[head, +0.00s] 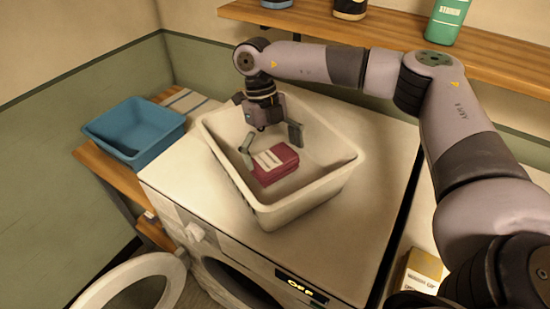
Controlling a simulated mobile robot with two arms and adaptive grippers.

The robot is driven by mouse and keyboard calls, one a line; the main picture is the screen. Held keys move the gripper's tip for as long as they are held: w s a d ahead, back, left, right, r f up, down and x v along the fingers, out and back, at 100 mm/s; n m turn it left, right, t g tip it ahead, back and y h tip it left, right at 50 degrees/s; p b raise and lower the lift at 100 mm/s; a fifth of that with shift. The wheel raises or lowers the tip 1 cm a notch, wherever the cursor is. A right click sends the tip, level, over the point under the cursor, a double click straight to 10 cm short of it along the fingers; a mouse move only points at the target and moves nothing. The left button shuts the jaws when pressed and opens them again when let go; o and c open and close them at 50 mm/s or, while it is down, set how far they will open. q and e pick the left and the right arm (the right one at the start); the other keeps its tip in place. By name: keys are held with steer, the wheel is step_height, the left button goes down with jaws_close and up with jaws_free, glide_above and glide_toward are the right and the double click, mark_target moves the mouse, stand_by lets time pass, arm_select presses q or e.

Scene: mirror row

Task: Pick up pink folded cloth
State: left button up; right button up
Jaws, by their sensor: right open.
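A pink folded cloth (275,168) with a pale band lies inside a white basket (283,214). The basket stands on top of a white washing machine (345,249). My right gripper (269,144) is open and points down into the basket. Its fingers are spread above and beside the cloth, one to the left and one to the right. I cannot tell whether a finger touches the cloth. My left gripper is not in view.
A blue tub (137,134) stands on a wooden bench at the left. A wooden shelf (390,30) with bottles runs along the back wall. The washer's round door (135,285) hangs open at the front. A small box (423,270) sits at the lower right.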

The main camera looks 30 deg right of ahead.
steer(key=shift+f, duration=0.1)
steer(key=c, duration=0.9)
